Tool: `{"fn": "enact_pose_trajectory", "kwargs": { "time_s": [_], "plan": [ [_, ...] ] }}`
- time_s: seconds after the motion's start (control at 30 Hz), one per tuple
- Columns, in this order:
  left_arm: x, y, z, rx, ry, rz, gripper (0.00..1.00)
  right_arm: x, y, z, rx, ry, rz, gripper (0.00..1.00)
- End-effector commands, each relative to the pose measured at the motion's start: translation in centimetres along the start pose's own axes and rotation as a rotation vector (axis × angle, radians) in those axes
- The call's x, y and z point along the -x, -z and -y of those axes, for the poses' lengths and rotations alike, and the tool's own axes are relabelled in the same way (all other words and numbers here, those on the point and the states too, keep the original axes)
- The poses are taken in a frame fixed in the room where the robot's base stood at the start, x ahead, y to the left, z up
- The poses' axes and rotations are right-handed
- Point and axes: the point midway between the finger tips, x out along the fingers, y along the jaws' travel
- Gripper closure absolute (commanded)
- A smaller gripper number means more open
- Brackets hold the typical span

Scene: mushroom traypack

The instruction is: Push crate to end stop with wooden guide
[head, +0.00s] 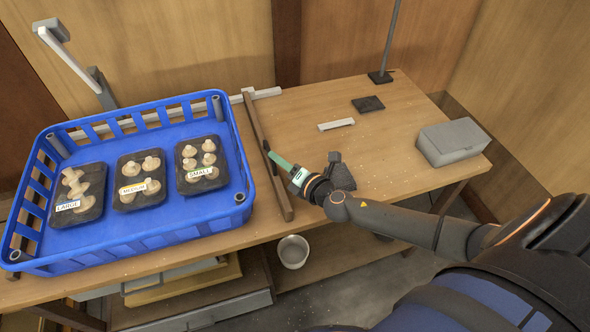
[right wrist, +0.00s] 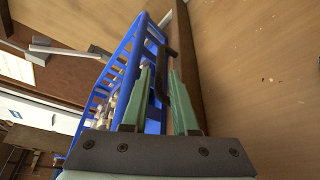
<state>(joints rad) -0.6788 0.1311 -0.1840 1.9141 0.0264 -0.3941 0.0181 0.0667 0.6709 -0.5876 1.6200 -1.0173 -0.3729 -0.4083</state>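The blue crate (head: 150,232) sits on the left of the wooden table and holds three black mushroom trays labelled LARGE, MEDIUM and SMALL. The brown wooden guide (head: 257,130) lies along the crate's right side, very close to its wall; I cannot tell if they touch all along. My right gripper (head: 273,156) is at the guide from the right, with green fingers beside a thin dark part on it. In the right wrist view a gap shows between the fingers (right wrist: 160,88), with the dark part there; firm contact is unclear. The left gripper is out of view. The end stop is not clearly identifiable.
A pale rail (head: 262,94) runs behind the crate. A grey box (head: 452,141), a dark block (head: 368,104), a white strip (head: 336,125) and a stand (head: 380,77) are on the right. A white bin (head: 293,252) stands below the front edge. The table right of the guide is mostly clear.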

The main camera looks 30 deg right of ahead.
Motion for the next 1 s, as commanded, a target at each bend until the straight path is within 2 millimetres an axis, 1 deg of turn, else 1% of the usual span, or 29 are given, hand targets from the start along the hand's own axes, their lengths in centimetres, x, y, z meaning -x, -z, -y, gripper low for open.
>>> {"fn": "enact_pose_trajectory", "kwargs": {
  "time_s": [0.03,0.2,0.4,0.6,0.83,0.87,0.93,0.97,1.0],
  "plan": [
    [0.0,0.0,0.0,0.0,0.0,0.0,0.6,1.1,0.1,0.2,0.001,0.003,-0.002,0.73],
    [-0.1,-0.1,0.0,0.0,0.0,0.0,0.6,4.2,0.1,0.2,0.001,0.002,-0.001,0.73],
    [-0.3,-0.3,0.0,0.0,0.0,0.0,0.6,6.4,0.1,0.1,0.001,0.001,-0.001,0.73],
    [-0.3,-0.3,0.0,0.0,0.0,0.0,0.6,7.2,0.0,0.0,0.001,-0.001,0.001,0.73],
    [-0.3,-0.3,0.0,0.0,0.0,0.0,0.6,7.3,0.0,0.0,0.001,-0.001,0.001,0.73],
    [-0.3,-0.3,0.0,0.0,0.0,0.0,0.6,7.3,0.0,0.0,0.001,-0.001,0.001,0.72],
    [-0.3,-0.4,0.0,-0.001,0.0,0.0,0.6,7.1,0.0,-0.2,0.006,-0.008,-0.003,0.64],
    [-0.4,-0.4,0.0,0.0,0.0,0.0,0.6,7.0,0.1,-0.5,0.015,-0.018,-0.01,0.6],
    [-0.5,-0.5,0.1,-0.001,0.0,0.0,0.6,6.7,0.3,-1.2,0.035,-0.042,-0.024,0.56]
  ]
}}
